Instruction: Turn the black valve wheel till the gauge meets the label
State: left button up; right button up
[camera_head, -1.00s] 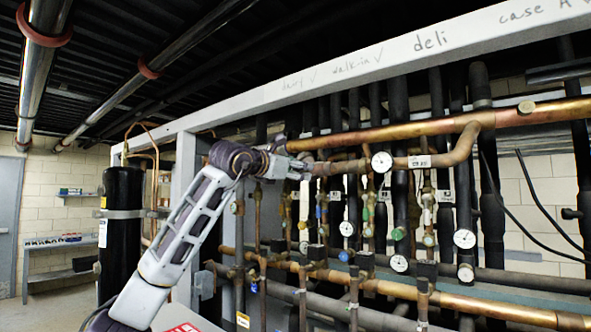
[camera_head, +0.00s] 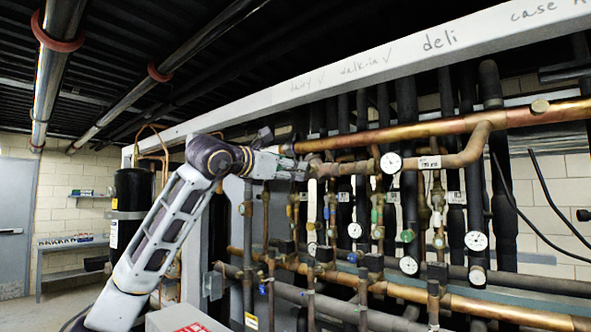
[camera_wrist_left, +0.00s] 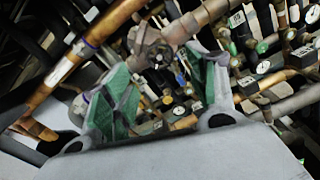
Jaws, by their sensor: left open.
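My left gripper (camera_head: 301,170) reaches in from the left at the upper copper pipes. It also fills the lower part of the left wrist view (camera_wrist_left: 163,85), its two green-padded fingers spread wide. A grey-brown valve body (camera_wrist_left: 150,42) on a pipe lies just beyond the fingertips there. A white round gauge (camera_head: 390,162) sits on the upper pipe right of my gripper. My right gripper is not in view.
A thick copper pipe (camera_head: 450,125) runs just above my gripper. Dark vertical pipes (camera_head: 409,120) stand close behind. Several more gauges, including one at the right (camera_head: 476,240), and lower copper pipes (camera_head: 470,303) crowd below. Open floor lies at the far left.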

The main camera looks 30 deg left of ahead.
pick_arm(q)
jog(key=shift+s+a, duration=0.15)
jog(key=shift+s, duration=2.25)
jog(key=shift+f, duration=0.1)
